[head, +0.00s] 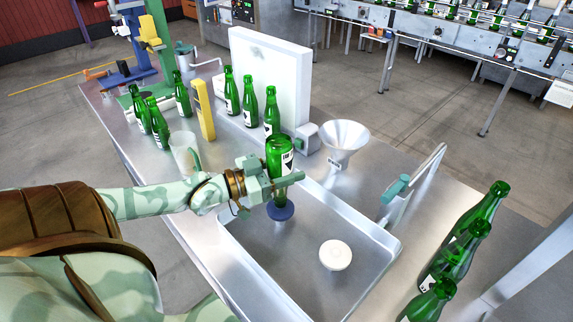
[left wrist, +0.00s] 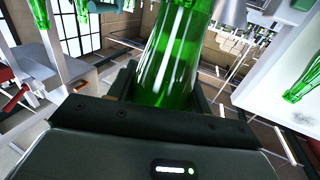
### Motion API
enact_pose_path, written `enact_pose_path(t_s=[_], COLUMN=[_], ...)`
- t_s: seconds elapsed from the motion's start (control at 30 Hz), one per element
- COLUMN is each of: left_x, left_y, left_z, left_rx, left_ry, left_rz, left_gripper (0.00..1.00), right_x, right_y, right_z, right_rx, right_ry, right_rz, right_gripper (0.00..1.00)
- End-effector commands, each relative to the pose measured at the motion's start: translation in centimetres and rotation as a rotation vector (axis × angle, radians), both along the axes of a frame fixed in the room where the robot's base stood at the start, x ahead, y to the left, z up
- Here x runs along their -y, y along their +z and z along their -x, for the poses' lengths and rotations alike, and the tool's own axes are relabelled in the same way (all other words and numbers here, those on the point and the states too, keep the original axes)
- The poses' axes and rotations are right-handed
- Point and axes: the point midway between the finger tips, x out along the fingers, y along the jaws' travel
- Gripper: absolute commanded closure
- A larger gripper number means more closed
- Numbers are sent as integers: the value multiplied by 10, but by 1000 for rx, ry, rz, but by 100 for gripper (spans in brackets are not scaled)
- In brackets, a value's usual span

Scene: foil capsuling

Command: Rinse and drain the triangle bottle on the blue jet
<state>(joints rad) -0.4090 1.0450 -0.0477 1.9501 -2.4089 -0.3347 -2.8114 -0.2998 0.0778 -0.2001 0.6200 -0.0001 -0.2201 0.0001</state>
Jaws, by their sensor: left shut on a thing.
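My left gripper (head: 283,182) is shut on a green bottle (head: 279,152) with a white label. The bottle is upside down, its wide base up and its neck down over the blue jet (head: 281,211) in the steel sink basin (head: 240,245). The neck is partly hidden behind the gripper, so I cannot tell how far it sits on the jet. The label's mark is too small to read as a triangle. In the left wrist view the held bottle (left wrist: 170,70) fills the space between the fingers. My right gripper is not in view.
A white round jet (head: 335,254) is in the basin's right part. Several green bottles stand at the back left, and more at the right edge (head: 455,255).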

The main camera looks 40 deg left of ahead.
Motion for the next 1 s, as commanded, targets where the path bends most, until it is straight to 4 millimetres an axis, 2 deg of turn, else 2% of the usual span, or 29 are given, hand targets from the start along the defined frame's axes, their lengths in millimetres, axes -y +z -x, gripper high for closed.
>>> enact_pose_path(t_s=[1.0], left_x=[0], left_y=[-19], left_z=[0], left_rx=[0], left_ry=[0], left_rz=[0], left_gripper=[79], right_x=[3], right_y=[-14], right_z=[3], right_rx=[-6], right_ry=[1], right_rz=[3], right_gripper=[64])
